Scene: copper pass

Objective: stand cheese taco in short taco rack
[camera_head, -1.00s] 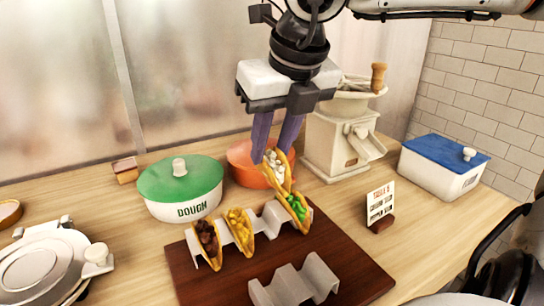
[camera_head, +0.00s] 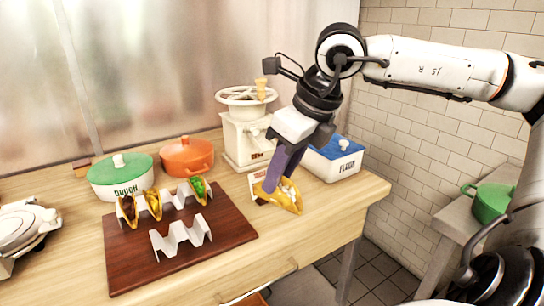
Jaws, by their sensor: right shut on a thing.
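My right gripper (camera_head: 275,182) is shut on the cheese taco (camera_head: 288,197), a yellow shell with white filling. It holds the taco tilted, right of the board and by the table's right side. The short taco rack (camera_head: 182,238) is a pale zigzag stand, empty, on the front part of the dark wooden board (camera_head: 150,277). Behind it, a longer rack (camera_head: 172,200) holds a brown-filled taco (camera_head: 128,207), a yellow-filled taco (camera_head: 153,203) and a green-filled taco (camera_head: 198,189). My left gripper is not in view.
A green-lidded dough pot (camera_head: 122,178), an orange pot (camera_head: 188,157), a white mill (camera_head: 246,135) and a blue-lidded flour box (camera_head: 335,160) stand at the back. A small sign (camera_head: 257,184) is partly hidden behind the gripper and taco. The space above the short rack is clear.

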